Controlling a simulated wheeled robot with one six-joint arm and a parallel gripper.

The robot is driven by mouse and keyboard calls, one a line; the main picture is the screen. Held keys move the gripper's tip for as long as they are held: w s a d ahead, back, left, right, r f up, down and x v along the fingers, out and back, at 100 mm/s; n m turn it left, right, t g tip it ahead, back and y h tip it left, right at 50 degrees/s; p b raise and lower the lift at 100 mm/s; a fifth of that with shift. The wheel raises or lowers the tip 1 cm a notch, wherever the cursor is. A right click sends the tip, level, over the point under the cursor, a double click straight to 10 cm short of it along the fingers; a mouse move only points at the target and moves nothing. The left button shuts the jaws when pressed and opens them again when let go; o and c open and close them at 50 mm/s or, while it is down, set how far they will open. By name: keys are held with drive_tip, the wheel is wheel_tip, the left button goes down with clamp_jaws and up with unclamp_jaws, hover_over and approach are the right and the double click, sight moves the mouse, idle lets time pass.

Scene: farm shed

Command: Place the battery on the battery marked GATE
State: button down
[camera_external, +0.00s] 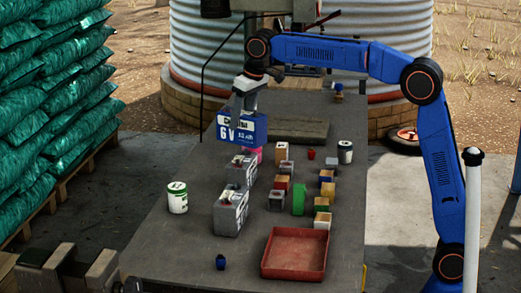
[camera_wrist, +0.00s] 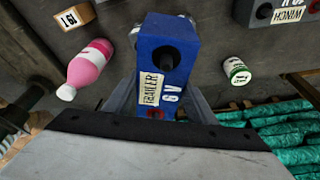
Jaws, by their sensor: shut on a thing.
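My gripper (camera_external: 245,105) is shut on a blue battery (camera_external: 236,130) and holds it above the workbench. In the wrist view the blue battery (camera_wrist: 165,45) has a white TRAILER label, "6 V" lettering and a dark round terminal on top. Two grey batteries, one farther back (camera_external: 242,173) and one nearer (camera_external: 230,214), stand upright on the bench below it. I cannot read GATE on any battery in these views.
A pink bottle (camera_wrist: 90,64) is near the held battery. White-green cans stand at left (camera_external: 177,198) and right (camera_external: 345,152). Several small blocks, including a green one (camera_external: 299,199), fill the middle right. A red tray (camera_external: 292,256) lies in front. The bench's front left is mostly clear.

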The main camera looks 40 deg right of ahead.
sight(242, 135)
drive_tip(key=shift+f, duration=2.85)
drive_tip(key=c, duration=0.8)
unclamp_jaws()
drive_tip(key=shift+f, duration=0.2)
drive_tip(key=v, duration=1.1)
drive_tip(key=shift+s+d+r, duration=0.1)
drive_tip(key=shift+r, duration=0.25)
drive_tip(key=shift+s+r, duration=0.1)
drive_tip(key=shift+r, duration=0.15)
